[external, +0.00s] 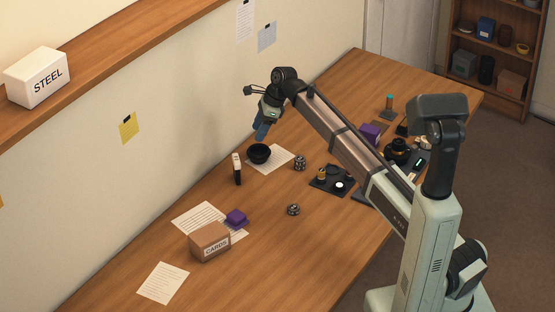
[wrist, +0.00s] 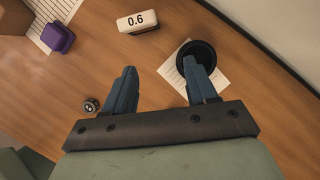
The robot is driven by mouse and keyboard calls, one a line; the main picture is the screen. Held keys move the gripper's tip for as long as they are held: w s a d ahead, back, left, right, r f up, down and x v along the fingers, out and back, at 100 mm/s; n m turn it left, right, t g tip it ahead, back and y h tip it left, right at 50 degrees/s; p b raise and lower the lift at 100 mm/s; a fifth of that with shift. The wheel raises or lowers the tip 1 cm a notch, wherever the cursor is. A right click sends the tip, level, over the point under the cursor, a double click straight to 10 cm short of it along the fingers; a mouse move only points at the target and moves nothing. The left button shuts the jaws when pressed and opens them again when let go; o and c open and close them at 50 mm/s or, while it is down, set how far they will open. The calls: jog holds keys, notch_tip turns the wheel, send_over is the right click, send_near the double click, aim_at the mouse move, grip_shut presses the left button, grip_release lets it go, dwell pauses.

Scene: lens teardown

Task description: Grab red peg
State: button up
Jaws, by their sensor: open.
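I cannot make out a red peg in either view. My gripper (external: 262,131) is raised above the far part of the table, near the wall, close above a black bowl (external: 259,153). In the wrist view my gripper (wrist: 160,68) shows two blue fingers well apart with nothing between them. Bare wood and a paper edge lie below them. The black bowl also shows in the wrist view (wrist: 196,56), just beyond the right finger and partly hidden by it.
A block marked 0.6 (wrist: 137,22) stands near the bowl. A purple box (external: 236,217) and a CARDS box (external: 210,242) are toward the front left. A dark tray (external: 322,184) with small parts lies at centre right.

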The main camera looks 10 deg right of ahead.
jog(key=d+r+m+t+h, duration=0.1)
jog(key=d+r+m, duration=0.1)
jog(key=d, duration=1.6)
jog(key=s+d+f+n+g+h, duration=0.15)
jog(key=s+d+n+h, duration=0.25)
jog(key=s+d, duration=0.65)
jog(key=shift+w+a+f, duration=0.1)
jog(key=shift+f, duration=3.3)
jog(key=shift+w+a+f, duration=0.1)
jog(key=shift+f, duration=3.25)
grip_shut()
